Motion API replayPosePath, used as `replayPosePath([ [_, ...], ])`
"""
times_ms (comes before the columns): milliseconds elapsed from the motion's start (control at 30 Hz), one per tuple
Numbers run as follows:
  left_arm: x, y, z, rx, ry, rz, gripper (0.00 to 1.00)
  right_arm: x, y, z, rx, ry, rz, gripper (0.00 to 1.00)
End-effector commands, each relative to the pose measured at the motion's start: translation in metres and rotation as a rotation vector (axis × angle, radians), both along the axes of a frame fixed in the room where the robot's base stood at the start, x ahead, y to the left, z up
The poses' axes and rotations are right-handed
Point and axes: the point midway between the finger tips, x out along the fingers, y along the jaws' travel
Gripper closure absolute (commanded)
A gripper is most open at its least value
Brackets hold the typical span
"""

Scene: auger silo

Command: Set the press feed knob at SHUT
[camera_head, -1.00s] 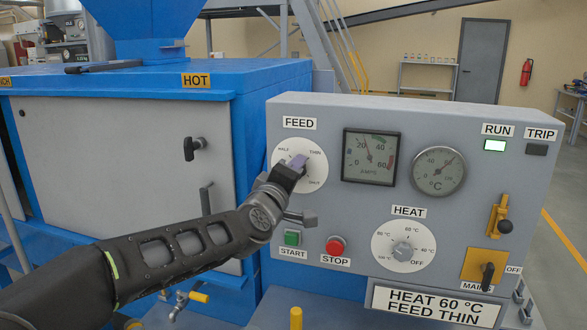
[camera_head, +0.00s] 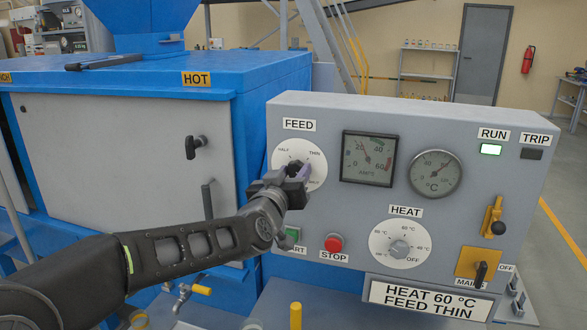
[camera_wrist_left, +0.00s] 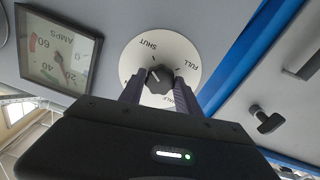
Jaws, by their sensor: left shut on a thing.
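The feed knob is a small dark knob on a round white dial (camera_head: 283,155) under the FEED label, at the panel's upper left. In the left wrist view the knob (camera_wrist_left: 158,79) sits between the two purple fingers of my left gripper (camera_wrist_left: 159,92), which is shut on it. SHUT and FULL are readable on the dial (camera_wrist_left: 188,45); THIN is hidden there. I cannot tell surely which mark the knob points at. In the head view my left gripper (camera_head: 293,173) reaches the dial from below and covers its lower part. My right gripper is not in view.
The grey panel (camera_head: 350,110) also holds a heat knob (camera_head: 399,249), a red STOP button (camera_head: 334,243), an amps gauge (camera_head: 368,158) and a lit RUN lamp (camera_head: 491,149). A blue machine marked HOT (camera_head: 197,79) stands at left.

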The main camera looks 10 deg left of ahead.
Motion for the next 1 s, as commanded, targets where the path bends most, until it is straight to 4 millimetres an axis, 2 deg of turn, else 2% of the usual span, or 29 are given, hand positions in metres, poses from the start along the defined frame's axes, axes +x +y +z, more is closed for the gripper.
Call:
replayPosePath([
  [200, -0.0001, -0.0008, -0.0015, 0.142, -0.003, -0.002, 1.0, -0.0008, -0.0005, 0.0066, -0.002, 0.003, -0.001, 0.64],
  [400, 0.0, -0.0008, -0.0023, 0.21, -0.008, -0.002, 1.0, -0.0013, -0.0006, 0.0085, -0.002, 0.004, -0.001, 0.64],
  [867, 0.0, -0.0008, -0.003, 0.232, -0.009, -0.002, 1.0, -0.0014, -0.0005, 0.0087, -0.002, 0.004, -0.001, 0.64],
  [900, 0.0, -0.0008, -0.003, 0.232, -0.009, -0.002, 0.6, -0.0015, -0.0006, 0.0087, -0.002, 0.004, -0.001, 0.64],
  [1000, 0.0, -0.0007, -0.0026, 0.231, -0.01, -0.002, 0.52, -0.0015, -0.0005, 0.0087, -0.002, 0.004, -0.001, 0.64],
])
